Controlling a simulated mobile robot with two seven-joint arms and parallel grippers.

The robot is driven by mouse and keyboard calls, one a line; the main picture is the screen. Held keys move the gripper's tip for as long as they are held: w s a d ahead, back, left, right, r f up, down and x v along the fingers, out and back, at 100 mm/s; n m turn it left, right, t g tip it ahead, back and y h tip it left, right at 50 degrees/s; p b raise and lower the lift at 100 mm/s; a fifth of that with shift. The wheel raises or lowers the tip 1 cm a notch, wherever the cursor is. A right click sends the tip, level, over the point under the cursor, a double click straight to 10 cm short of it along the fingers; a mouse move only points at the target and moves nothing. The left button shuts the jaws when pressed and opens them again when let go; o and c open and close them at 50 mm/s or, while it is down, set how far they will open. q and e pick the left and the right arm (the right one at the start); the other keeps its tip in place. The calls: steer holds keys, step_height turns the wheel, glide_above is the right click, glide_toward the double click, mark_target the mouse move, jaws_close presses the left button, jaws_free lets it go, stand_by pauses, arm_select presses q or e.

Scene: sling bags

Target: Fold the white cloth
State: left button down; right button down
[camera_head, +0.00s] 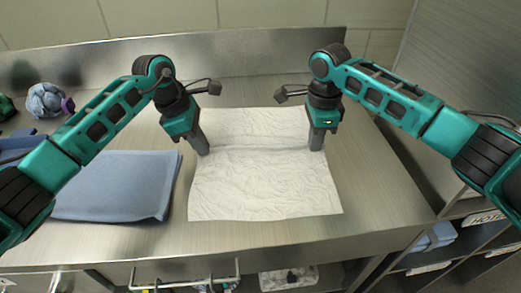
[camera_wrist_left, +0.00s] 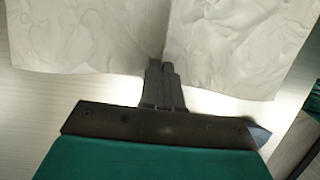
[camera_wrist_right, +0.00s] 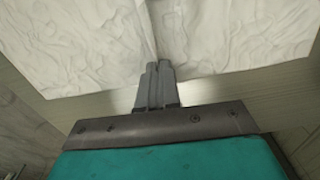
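The white cloth (camera_head: 262,185) lies spread and wrinkled on the metal table, with a raised crease running across it from side to side. My left gripper (camera_head: 204,150) points down at the left end of this crease. My right gripper (camera_head: 317,146) points down at the right end. In the left wrist view, the closed fingers (camera_wrist_left: 161,66) pinch the edge of the cloth (camera_wrist_left: 225,45) where the crease starts. In the right wrist view, the closed fingers (camera_wrist_right: 157,66) do the same at the opposite edge of the cloth (camera_wrist_right: 225,40). The tips are partly hidden by the cloth.
A folded blue cloth (camera_head: 120,187) lies to the left of the white one. A blue-grey ball-like object (camera_head: 46,100) sits at the far left. A metal back wall stands behind the table (camera_head: 385,200). Shelves (camera_head: 470,240) are at the lower right. The table right of the cloth is clear.

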arm_select(q)
steer(key=shift+r, duration=0.1)
stand_by(0.4)
